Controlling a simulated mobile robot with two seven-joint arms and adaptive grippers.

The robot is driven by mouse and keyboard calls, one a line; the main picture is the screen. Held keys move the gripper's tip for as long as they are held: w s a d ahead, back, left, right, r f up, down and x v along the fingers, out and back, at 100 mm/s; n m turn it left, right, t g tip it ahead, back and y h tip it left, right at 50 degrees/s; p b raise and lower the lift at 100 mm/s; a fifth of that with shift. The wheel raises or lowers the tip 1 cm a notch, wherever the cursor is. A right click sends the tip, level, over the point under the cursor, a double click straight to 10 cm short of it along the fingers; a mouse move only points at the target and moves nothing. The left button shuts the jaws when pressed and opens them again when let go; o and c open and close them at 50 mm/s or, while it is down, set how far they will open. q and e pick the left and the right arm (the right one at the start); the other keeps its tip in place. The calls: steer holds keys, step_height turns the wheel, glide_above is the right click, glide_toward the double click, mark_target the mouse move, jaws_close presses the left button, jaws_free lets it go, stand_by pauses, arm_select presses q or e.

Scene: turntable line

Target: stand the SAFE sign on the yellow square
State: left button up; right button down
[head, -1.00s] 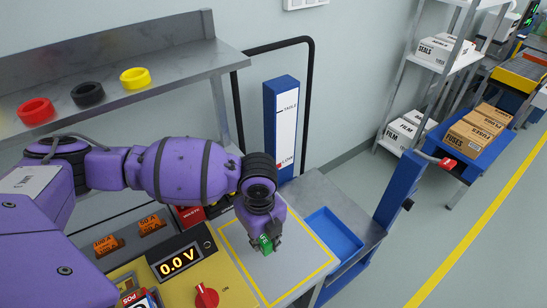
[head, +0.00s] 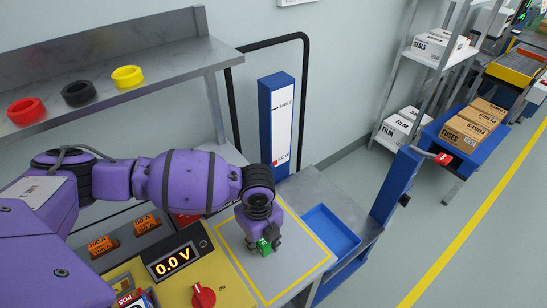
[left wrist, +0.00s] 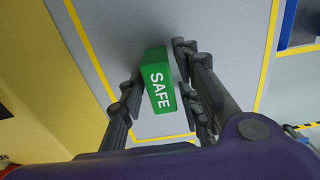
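The SAFE sign (left wrist: 159,88) is a small green block with white lettering. In the head view the sign (head: 264,246) is inside the yellow-outlined square (head: 302,282), on or very near its grey surface. My left gripper (head: 263,243) reaches down over the sign. In the left wrist view the fingers of my left gripper (left wrist: 157,62) are spread on both sides of the sign, with narrow gaps showing. The lettered face points toward the wrist camera. The fingers partly hide the sign in the head view. My right gripper is not in view.
A panel with a 0.0 V display (head: 173,261) and a red knob (head: 203,295) is left of the square. A blue tray (head: 331,232) is to its right. A blue post gauge (head: 279,125) stands behind. A shelf with coloured rings (head: 127,77) is at upper left.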

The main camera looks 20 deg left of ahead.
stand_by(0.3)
arm_select(q)
step_height(320, 180, up, 12)
steer(key=shift+r, duration=0.2)
stand_by(0.3)
stand_by(0.4)
